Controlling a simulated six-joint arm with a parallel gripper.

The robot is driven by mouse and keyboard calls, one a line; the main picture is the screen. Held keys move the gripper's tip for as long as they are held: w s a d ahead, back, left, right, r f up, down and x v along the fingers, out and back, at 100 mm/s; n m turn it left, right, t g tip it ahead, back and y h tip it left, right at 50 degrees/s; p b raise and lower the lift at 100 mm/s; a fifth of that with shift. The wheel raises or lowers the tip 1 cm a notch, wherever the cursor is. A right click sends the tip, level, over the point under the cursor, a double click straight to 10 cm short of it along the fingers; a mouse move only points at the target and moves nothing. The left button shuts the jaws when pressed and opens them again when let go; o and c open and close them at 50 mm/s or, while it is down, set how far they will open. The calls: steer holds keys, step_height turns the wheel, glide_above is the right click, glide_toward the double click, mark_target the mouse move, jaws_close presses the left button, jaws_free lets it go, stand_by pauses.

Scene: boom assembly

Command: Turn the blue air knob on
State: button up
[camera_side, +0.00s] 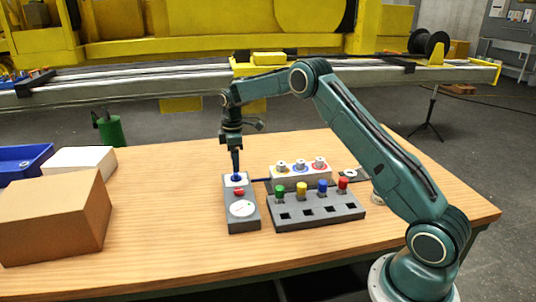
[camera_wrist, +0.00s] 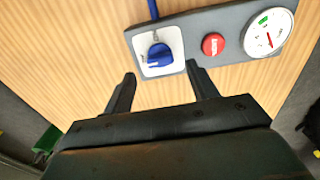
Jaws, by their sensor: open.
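The blue air knob (camera_wrist: 159,55) sits on a white square plate at one end of a grey panel (camera_wrist: 200,22). In the side view the knob (camera_side: 236,178) is at the panel's far end, just below my gripper. My gripper (camera_wrist: 160,80) is open, pointing down, with its fingertips apart on either side of the plate's near edge in the wrist view. The knob shows between and slightly beyond the tips. I cannot tell whether a fingertip touches it. A red button (camera_wrist: 213,44) and a round gauge (camera_wrist: 268,32) are on the same panel.
A dark block with coloured plugs (camera_side: 316,212) and a white block with ringed knobs (camera_side: 300,177) stand right of the panel. A cardboard box (camera_side: 55,220), white box (camera_side: 80,160) and blue tray (camera_side: 22,160) are at the left. The wooden table between is clear.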

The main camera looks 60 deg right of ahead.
mark_target(236, 175)
steer(key=shift+f, duration=2)
steer(key=c, duration=1)
